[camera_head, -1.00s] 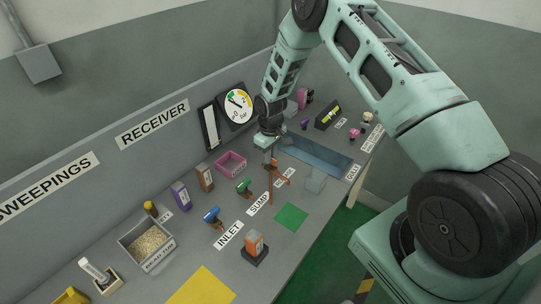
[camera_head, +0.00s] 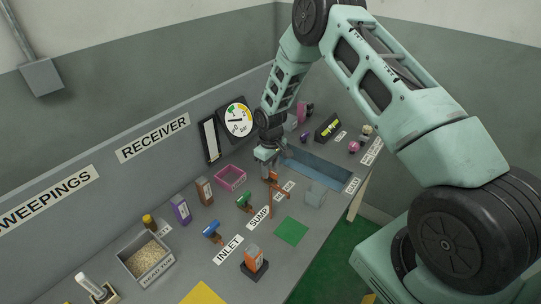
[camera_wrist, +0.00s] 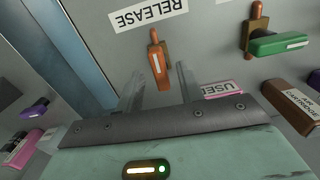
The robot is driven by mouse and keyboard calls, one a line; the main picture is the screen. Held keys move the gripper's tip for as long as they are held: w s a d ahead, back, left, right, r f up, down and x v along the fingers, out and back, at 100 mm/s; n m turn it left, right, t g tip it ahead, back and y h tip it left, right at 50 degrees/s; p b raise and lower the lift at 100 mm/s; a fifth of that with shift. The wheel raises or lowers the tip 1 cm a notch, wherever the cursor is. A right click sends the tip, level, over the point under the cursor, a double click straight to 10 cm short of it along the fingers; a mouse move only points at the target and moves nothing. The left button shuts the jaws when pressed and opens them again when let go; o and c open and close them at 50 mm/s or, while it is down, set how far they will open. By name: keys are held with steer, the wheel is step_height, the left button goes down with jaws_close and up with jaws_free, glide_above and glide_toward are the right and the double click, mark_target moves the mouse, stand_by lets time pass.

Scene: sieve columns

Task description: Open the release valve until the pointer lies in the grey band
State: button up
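The release valve has an orange-brown handle (camera_wrist: 157,58) beside the RELEASE label (camera_wrist: 147,15) in the wrist view. In the head view its orange parts (camera_head: 272,181) show just below my gripper (camera_head: 266,158). In the wrist view my gripper (camera_wrist: 158,88) is open, its two fingers apart, with the handle appearing in the gap between them. I cannot tell whether either finger touches it. The round gauge (camera_head: 236,118) on the back panel has a white face with green and yellow bands. Its dark pointer lies near the middle, but its exact reading and the grey band are too small to tell.
The green-handled sump valve (camera_head: 244,202) and blue-handled inlet valve (camera_head: 212,230) stand left of the release valve. A pink tray (camera_head: 230,178) lies behind them. A blue trough (camera_head: 318,167) and a translucent block (camera_head: 315,194) are to the right. A green mat (camera_head: 292,231) lies in front.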

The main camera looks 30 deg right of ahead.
mark_target(271, 171)
step_height(271, 171, up, 17)
steer(key=shift+b, duration=0.45)
stand_by(0.3)
steer(key=s+a+r+n+p, duration=0.1)
steer(key=s+a+r, duration=0.4)
steer(key=s+a, duration=0.35)
steer(key=s+a+r+n, duration=0.1)
steer(key=s+a+r, duration=0.4)
steer(key=s+a, duration=0.3)
steer(key=s+a+r, duration=0.1)
steer(key=s+a, duration=0.1)
steer(key=s, duration=0.7)
steer(key=s+a+r+n, duration=0.1)
steer(key=s+a+r, duration=0.1)
steer(key=s, duration=0.8)
steer(key=shift+s+a+n+y+p, duration=0.15)
steer(key=shift+a+n+y+p, duration=0.15)
steer(key=shift+a+p, duration=0.1)
steer(key=shift+r, duration=0.1)
